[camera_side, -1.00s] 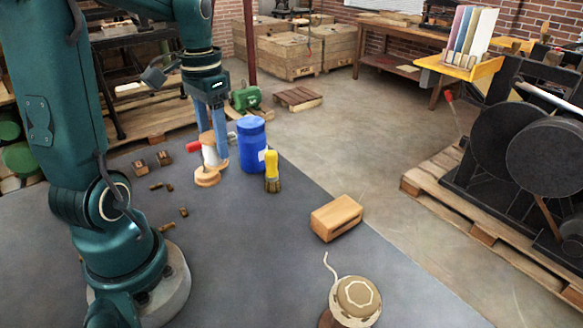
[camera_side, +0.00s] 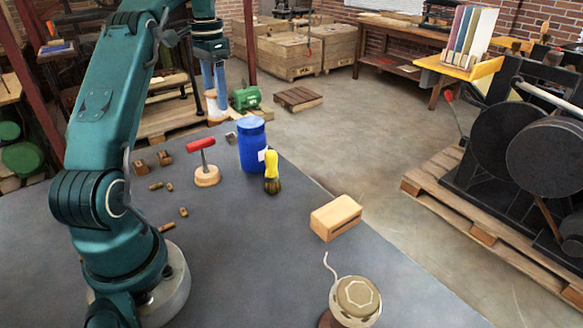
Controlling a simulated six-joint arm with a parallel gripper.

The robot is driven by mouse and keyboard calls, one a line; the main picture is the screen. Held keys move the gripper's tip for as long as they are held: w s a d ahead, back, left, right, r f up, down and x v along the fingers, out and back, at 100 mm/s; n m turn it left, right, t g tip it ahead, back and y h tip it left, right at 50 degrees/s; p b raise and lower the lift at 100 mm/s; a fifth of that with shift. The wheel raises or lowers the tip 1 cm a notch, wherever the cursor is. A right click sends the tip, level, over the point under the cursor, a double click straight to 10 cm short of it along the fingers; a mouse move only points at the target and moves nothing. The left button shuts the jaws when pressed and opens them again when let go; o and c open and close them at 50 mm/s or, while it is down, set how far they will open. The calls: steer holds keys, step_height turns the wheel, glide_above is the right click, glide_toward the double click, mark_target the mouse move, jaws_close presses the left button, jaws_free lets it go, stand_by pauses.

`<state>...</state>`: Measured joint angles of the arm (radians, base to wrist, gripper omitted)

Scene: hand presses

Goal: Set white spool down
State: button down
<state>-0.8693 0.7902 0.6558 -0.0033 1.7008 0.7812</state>
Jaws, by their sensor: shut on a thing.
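My gripper (camera_side: 213,90) is at the far end of the grey table (camera_side: 250,250), its blue fingers pointing down. It is shut on the white spool (camera_side: 213,104), which has wood-coloured ends and looks about upright. The fingers hide the spool's upper part. The spool shows at the table's far edge; I cannot tell whether it touches the top or hangs above it.
Nearer than the spool stands a red-handled tool on a round wooden base (camera_side: 206,176). To the right are a blue jar (camera_side: 252,146) and a yellow-handled brush (camera_side: 271,172). Small wooden blocks (camera_side: 164,158) lie left. The table's middle is clear.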

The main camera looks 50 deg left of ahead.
steer(key=shift+a+f, duration=0.5)
steer(key=shift+a, duration=0.25)
steer(key=shift+n, duration=0.4)
steer(key=shift+s+a+f, duration=0.15)
steer(key=shift+a+f, duration=0.2)
steer(key=shift+f, duration=1.55)
steer(key=shift+s+a+f, duration=0.15)
steer(key=shift+a+f, duration=0.25)
steer(key=shift+f, duration=1.45)
steer(key=shift+s+a+f, duration=0.15)
steer(key=shift+a+f, duration=0.2)
steer(key=shift+f, duration=1.55)
steer(key=shift+c, duration=1.1)
jaws_free()
steer(key=shift+f, duration=0.15)
